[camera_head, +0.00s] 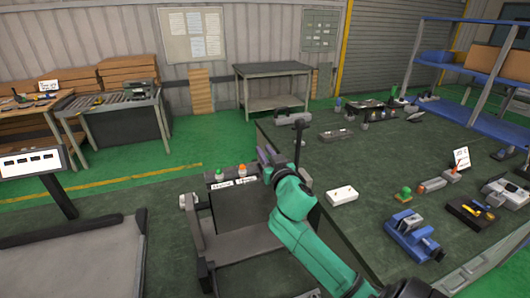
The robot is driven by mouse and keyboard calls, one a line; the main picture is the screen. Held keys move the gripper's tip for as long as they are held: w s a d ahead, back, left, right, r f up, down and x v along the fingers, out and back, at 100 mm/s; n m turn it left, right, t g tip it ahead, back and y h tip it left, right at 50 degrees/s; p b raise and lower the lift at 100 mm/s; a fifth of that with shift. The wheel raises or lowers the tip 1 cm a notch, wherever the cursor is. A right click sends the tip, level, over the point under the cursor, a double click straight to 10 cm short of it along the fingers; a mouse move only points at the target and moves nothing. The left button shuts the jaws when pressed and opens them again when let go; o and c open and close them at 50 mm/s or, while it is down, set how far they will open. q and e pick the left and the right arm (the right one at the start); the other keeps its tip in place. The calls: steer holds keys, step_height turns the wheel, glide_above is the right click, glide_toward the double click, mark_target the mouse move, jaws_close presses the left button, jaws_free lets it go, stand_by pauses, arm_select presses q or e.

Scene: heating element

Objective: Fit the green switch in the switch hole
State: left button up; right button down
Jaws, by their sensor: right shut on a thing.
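My right gripper (265,155), on the teal arm from the lower right, is at the left edge of the dark green table (300,160), beside a dark frame (235,205) with white labels. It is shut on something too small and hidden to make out. A small green piece (220,175) and an orange-red piece (242,170) stand on top of that frame, left of the gripper. A green knob-like piece (404,191) is on the table to the right. I cannot tell which green piece is the switch, and no switch hole is distinct. My left gripper is out of view.
A blue vise-like device (413,236) and an open dark box (470,210) are farther right. A thin dark post (299,140) rises close to the gripper. The table's middle is fairly clear.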

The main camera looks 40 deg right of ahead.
steer(key=shift+f+b, duration=0.4)
steer(key=shift+f, duration=0.2)
steer(key=c, duration=0.7)
jaws_free()
steer(key=shift+s+a+f, duration=0.1)
steer(key=shift+s, duration=0.2)
steer(key=v, duration=1.4)
